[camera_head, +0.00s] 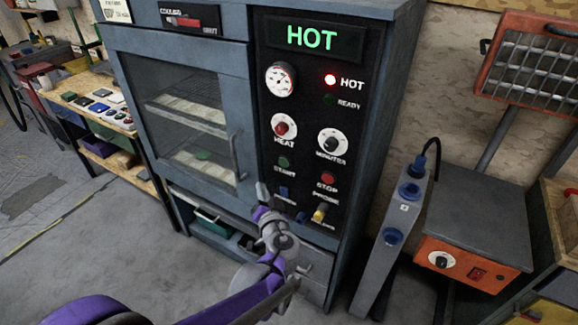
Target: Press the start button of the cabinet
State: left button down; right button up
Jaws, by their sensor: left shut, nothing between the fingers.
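The cabinet (228,28) is a grey-blue oven-like unit with a glass door and a black control panel. Its display (310,38) reads HOT in green. The start button (284,162) is a dark green round button, labelled START below, under the red HEAT knob (283,127). The red STOP button (328,178) is to its right. My left gripper (262,192) is shut and empty, pointing up at the panel's lower left edge. Its tip appears below and left of the start button; I cannot tell its distance from the panel. My right gripper is not in view.
A red HOT lamp (330,79) is lit; the READY lamp (328,99) is dark. The MINUTES knob (332,142) and yellow PROBE plug (319,213) are nearby. A grey post (388,255) and an orange unit (464,268) stand right. A workbench (98,112) stands left.

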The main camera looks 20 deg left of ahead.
pick_arm(q)
send_near(279, 162)
jog(key=shift+s+a+b+x, duration=0.1)
jog(key=shift+s+a+x, duration=0.05)
jog(key=shift+x, duration=0.7)
jog(key=shift+s+a+b+x, duration=0.1)
jog(key=shift+a+x, duration=0.05)
jog(key=shift+x, duration=0.75)
jog(key=shift+s+a+b+x, duration=0.1)
jog(key=shift+s+a+x, duration=0.05)
jog(key=shift+x, duration=0.7)
jog(key=shift+w, duration=0.45)
jog(key=shift+w+d, duration=0.1)
jog(key=shift+w, duration=0.25)
dwell(0.7)
jog(key=shift+s, duration=0.85)
